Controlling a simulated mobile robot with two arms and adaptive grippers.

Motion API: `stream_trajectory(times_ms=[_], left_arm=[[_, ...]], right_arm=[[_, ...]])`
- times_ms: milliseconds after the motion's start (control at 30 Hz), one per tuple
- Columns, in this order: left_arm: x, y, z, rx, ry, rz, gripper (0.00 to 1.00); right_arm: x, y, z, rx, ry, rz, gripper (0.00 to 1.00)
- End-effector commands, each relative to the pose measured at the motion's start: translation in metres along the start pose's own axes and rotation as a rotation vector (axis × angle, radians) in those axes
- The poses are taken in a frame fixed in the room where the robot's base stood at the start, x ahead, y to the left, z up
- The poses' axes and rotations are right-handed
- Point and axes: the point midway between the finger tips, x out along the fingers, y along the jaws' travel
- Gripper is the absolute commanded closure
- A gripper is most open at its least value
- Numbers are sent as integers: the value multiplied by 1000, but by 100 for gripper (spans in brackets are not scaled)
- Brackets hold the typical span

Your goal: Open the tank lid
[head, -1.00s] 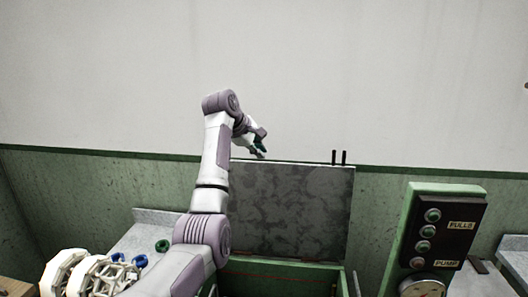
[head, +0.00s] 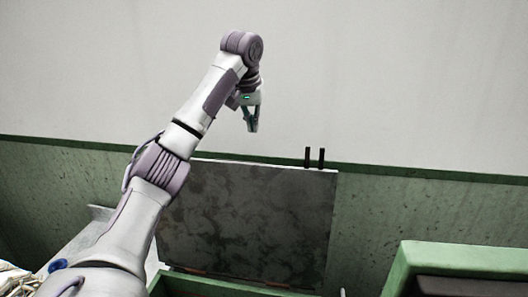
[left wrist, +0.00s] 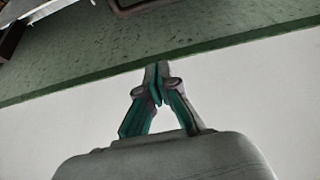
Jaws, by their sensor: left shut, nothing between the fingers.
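The tank lid (head: 250,220) is a dark mottled grey panel standing raised, near upright, at the back of the green tank (head: 215,286) in the head view. Two short black posts show at its top edge on the right. My left gripper (head: 252,127) is above the lid's top edge, apart from it in the picture, with its fingers pointing down. It also shows in the left wrist view (left wrist: 157,72), where its fingers are together with nothing between them. My left arm covers part of the lid's left side. My right gripper is not in view.
A green-framed control box (head: 450,262) stands at the lower right. A grey countertop (head: 85,235) with a blue ring (head: 58,265) lies at the lower left. The wall (head: 400,80) behind the lid is bare.

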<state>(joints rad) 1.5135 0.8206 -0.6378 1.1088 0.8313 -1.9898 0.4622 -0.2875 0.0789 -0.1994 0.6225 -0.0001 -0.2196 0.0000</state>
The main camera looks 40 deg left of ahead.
Motion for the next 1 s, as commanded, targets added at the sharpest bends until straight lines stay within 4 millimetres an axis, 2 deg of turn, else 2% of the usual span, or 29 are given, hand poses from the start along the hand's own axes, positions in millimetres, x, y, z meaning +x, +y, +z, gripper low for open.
stream_trajectory(times_ms=[167,267,467,667,867,1000], left_arm=[[7,-3,2,30,-12,-13,100],[19,-3,2,29,-13,-14,100],[58,-4,2,29,-15,-14,100],[102,-4,3,26,-15,-15,100],[91,-5,25,29,-9,-14,100],[88,-4,35,27,-8,-12,100]], right_arm=[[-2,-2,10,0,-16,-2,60],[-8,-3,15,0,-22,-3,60],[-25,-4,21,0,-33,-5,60],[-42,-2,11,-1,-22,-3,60],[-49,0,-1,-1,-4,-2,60],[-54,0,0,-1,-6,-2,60]])
